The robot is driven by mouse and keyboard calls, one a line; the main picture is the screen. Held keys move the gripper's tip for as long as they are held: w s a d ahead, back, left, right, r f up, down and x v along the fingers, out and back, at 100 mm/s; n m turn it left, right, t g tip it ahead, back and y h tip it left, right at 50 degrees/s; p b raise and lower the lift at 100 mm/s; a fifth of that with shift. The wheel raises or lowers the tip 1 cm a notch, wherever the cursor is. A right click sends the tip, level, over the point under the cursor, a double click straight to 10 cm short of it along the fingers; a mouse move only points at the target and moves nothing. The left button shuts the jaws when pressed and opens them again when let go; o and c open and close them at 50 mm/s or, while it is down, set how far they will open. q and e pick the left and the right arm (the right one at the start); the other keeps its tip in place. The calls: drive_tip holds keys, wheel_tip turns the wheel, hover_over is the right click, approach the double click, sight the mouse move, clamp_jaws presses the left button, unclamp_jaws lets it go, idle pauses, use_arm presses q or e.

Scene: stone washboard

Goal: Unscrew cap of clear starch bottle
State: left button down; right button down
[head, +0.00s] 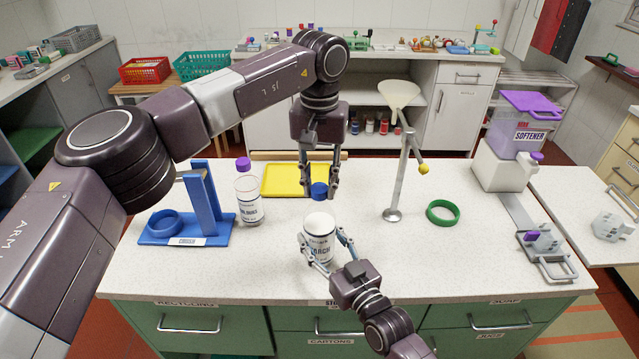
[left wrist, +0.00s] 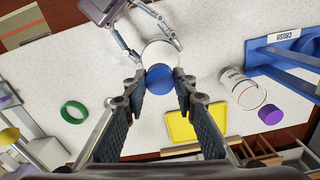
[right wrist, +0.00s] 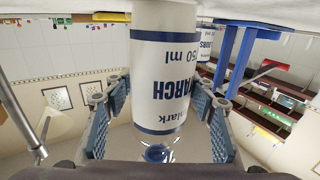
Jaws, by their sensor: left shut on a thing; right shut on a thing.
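The starch bottle (head: 318,243) stands upright near the front middle of the counter, with white contents and a blue-lettered label. My right gripper (head: 332,252) is shut around its body from the front; the label shows between the fingers in the right wrist view (right wrist: 165,85). The blue cap (head: 319,190) is above the white part, at the top of what looks like a clear shoulder. My left gripper (head: 319,188) points down from above and is shut on the cap, also seen in the left wrist view (left wrist: 160,77). I cannot tell whether the cap still touches the neck.
A clear bottle with a purple cap (head: 243,164) and a blue crush stand (head: 205,210) are at the left. A yellow tray (head: 280,180) lies behind. A funnel stand (head: 404,170), green ring (head: 442,212) and purple softener dispenser (head: 515,130) are at the right.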

use_arm(q)
drive_tip(key=n, duration=1.4)
drive_tip(key=shift+n, duration=0.3)
drive_tip(key=n, duration=0.3)
drive_tip(key=shift+n, duration=0.3)
drive_tip(key=n, duration=0.3)
drive_tip(key=shift+n, duration=0.4)
drive_tip(key=n, duration=1.2)
drive_tip(key=shift+r+n, duration=0.1)
drive_tip(key=shift+n, duration=0.2)
drive_tip(key=n, duration=1)
drive_tip(key=shift+n, duration=0.4)
drive_tip(key=n, duration=0.5)
drive_tip(key=shift+n, duration=0.4)
